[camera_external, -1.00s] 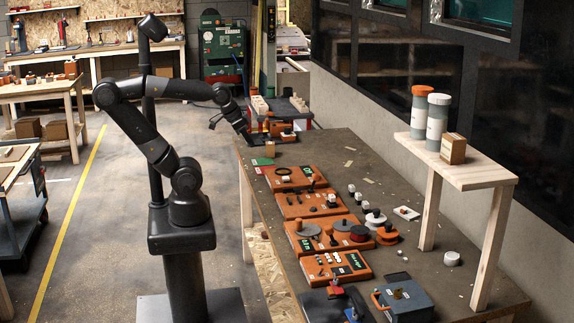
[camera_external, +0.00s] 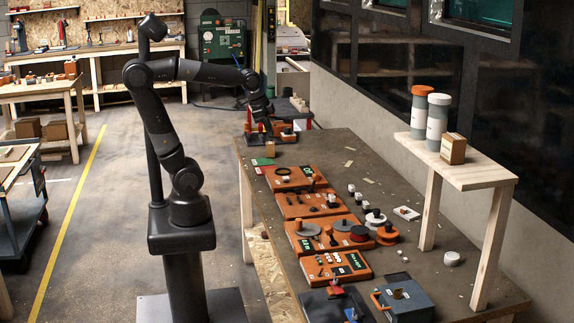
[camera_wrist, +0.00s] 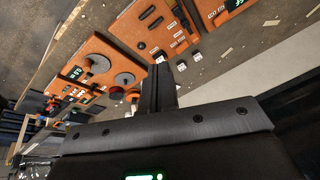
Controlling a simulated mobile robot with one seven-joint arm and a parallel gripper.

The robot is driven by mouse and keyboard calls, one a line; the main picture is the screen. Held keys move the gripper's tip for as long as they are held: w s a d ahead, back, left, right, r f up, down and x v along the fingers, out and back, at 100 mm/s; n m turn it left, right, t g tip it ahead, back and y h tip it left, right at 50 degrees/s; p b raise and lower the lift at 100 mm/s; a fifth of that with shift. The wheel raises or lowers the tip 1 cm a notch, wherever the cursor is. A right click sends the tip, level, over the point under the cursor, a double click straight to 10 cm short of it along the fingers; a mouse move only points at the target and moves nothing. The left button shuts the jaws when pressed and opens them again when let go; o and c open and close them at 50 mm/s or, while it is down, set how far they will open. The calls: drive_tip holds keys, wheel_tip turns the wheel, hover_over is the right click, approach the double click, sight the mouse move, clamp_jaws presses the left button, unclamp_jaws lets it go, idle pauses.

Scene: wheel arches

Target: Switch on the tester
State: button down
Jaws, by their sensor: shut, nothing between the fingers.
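My gripper (camera_external: 268,133) is shut and empty at the far end of the bench, pointing down by a small orange-and-black device (camera_external: 287,134). I cannot tell whether they touch. In the wrist view its closed fingers (camera_wrist: 158,78) stand over the bench. No label marks the tester; several orange units lie in a row. The nearest has a lit green display (camera_external: 351,258) and small controls. Beyond it are a unit with grey discs (camera_external: 300,243), one with dark knobs (camera_external: 292,211) and one with a black ring (camera_external: 280,180). The disc unit also shows in the wrist view (camera_wrist: 95,48).
A blue-grey box (camera_external: 408,298) stands at the near end of the bench (camera_external: 365,178). Loose spools and small blocks lie right of the units. A wooden shelf (camera_external: 465,174) with two jars and a carton rises on the right.

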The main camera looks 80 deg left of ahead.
drive_tip(key=w+a+f+m+g, duration=0.1)
drive_tip(key=w+a+m, duration=0.3)
drive_tip(key=w, duration=0.3)
drive_tip(key=w+a+f+m+g, duration=0.1)
drive_tip(key=w+a+m+g, duration=0.2)
drive_tip(key=w, duration=0.4)
drive_tip(key=w+a+f+m+h, duration=0.2)
drive_tip(key=w+a+f+m, duration=0.4)
drive_tip(key=w+a+f, duration=0.2)
drive_tip(key=w+a, duration=0.1)
drive_tip(key=a, duration=0.1)
drive_tip(key=shift+w+a+m+h, duration=0.25)
drive_tip(key=shift+a+m+h, duration=0.05)
drive_tip(key=shift+f, duration=0.15)
drive_tip(key=x, duration=1.4)
